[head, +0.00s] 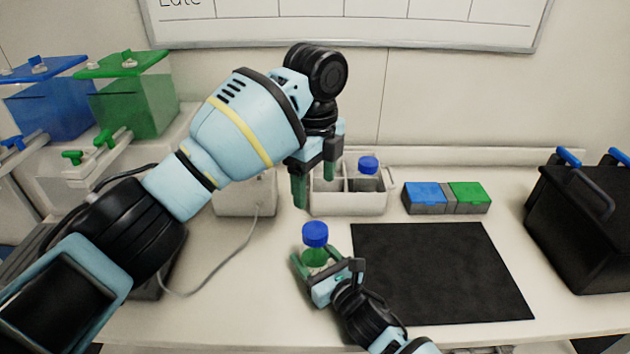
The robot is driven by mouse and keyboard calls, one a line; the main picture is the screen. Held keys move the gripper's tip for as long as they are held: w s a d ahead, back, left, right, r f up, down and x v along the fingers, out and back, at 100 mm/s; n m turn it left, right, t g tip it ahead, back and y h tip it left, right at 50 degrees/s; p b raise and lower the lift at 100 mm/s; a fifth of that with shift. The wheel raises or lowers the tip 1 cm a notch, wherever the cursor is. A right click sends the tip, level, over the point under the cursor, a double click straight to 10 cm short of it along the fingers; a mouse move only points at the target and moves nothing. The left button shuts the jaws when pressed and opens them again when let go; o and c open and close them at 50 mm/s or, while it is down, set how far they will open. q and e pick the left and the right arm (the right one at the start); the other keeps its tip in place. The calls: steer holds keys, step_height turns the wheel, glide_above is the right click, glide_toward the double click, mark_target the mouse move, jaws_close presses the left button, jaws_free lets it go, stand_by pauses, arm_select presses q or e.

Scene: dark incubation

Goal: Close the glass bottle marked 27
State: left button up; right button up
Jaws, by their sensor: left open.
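My left gripper (314,182) is open and empty, fingers pointing down, above and behind the bottle in the picture, in front of the white rack. It is apart from the cap.
A white divided rack (348,204) at the back holds another blue-capped bottle (368,168). Blue and green boxes (447,197) stand right of it. A black mat (440,270) lies clear, with a black container (580,225) beyond. A grey cable (225,262) crosses the bench.

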mark_target(324, 268)
steer(key=o, duration=0.4)
steer(key=shift+o, duration=0.2)
steer(key=shift+v, duration=3.9)
